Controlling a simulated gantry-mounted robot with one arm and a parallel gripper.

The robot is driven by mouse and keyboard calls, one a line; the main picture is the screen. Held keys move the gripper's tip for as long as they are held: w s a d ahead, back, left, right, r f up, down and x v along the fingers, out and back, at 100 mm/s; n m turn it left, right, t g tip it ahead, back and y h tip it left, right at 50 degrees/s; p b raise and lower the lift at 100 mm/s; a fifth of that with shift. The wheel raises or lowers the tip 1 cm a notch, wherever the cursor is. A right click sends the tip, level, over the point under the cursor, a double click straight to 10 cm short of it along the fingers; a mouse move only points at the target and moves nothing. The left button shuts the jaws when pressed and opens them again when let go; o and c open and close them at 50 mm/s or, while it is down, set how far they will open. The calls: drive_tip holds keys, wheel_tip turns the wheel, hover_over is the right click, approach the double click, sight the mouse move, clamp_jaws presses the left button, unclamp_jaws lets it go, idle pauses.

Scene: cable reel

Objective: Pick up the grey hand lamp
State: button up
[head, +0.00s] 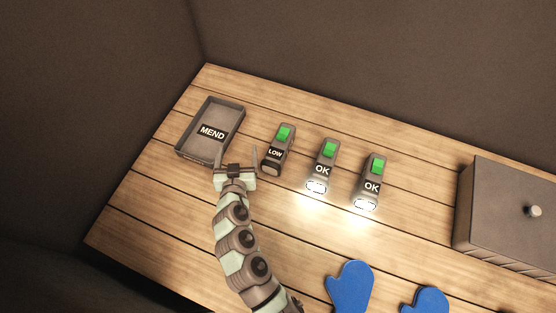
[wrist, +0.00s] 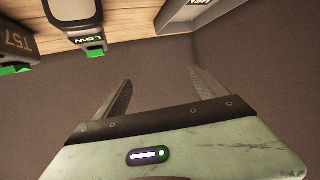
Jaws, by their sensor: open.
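Three grey hand lamps with green switches lie in a row on the wooden table. The left lamp, labelled LOW (head: 269,167), is unlit. The middle lamp, labelled OK (head: 320,173), and the right lamp, also labelled OK (head: 367,191), glow at their near ends. My gripper (head: 236,158) is open and empty, just left of the LOW lamp and apart from it. In the wrist view my gripper (wrist: 160,82) has nothing between its fingers. The LOW lamp (wrist: 72,14) is at upper left there, with part of another lamp marked T57 (wrist: 14,42) at the left edge.
A grey tray labelled MEND (head: 240,118) lies beyond my gripper at the table's left end. A grey box with a knob (head: 508,205) stands at right. Two blue mitten shapes (head: 350,288) (head: 427,301) are at the near edge. Bare table (head: 160,215) lies left of my arm.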

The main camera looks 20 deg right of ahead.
sight(276, 151)
drive_tip(key=d+f+m+g+h+b, duration=0.1)
drive_tip(key=d+f+b, duration=0.1)
drive_tip(key=d+f, duration=0.1)
drive_tip(key=d+f+m+g+h+b, duration=0.1)
drive_tip(key=d+f+m+h+b, duration=0.1)
drive_tip(key=d+f, duration=0.1)
drive_tip(key=d+f+m+g+h+b, duration=0.1)
drive_tip(key=d+f+m+g+b, duration=0.1)
drive_tip(key=d, duration=0.3)
drive_tip(key=shift+s+d+f+h+b, duration=0.15)
drive_tip(key=shift+d+f+h+b, duration=0.15)
drive_tip(key=shift+f, duration=0.1)
drive_tip(key=shift+w+d+f+b, duration=0.25)
drive_tip(key=shift+w+f+b, duration=0.05)
drive_tip(key=shift+w+f, duration=0.1)
drive_tip(key=b+x, duration=0.1)
drive_tip(key=x, duration=0.3)
drive_tip(key=shift+w, duration=0.15)
drive_tip(key=shift+c, duration=0.5)
clamp_jaws()
